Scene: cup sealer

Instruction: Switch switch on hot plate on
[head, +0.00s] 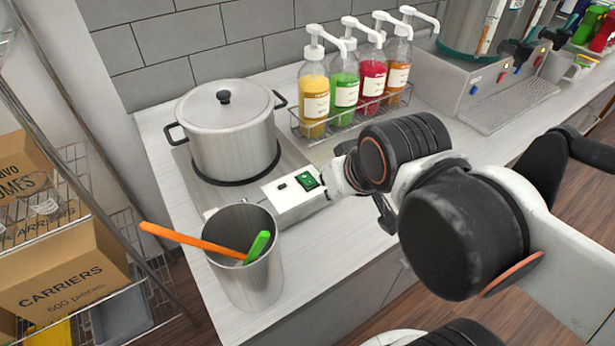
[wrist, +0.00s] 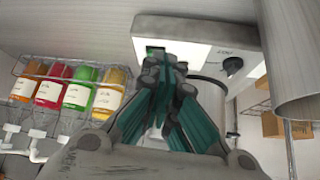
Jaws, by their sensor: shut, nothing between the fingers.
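The hot plate has a white control box (head: 292,203) at its front right corner, with a green switch (head: 307,181) and a small dark part on top. In the wrist view the box (wrist: 205,27) is at the top, with a sliver of the green switch (wrist: 151,50) beside my fingertips and a black knob (wrist: 232,66) to the right. My gripper (wrist: 163,68) is shut and empty, its fingers pointing at the box next to the switch. In the head view my arm largely hides the gripper. I cannot tell whether the fingertips touch the switch, or its setting.
A lidded steel pot (head: 232,138) stands on the hot plate. A steel container (head: 247,285) with an orange and a green utensil stands in front of the box. Several pump bottles (head: 344,92) stand in a wire rack behind. Shelving with cardboard boxes (head: 65,285) is at the left.

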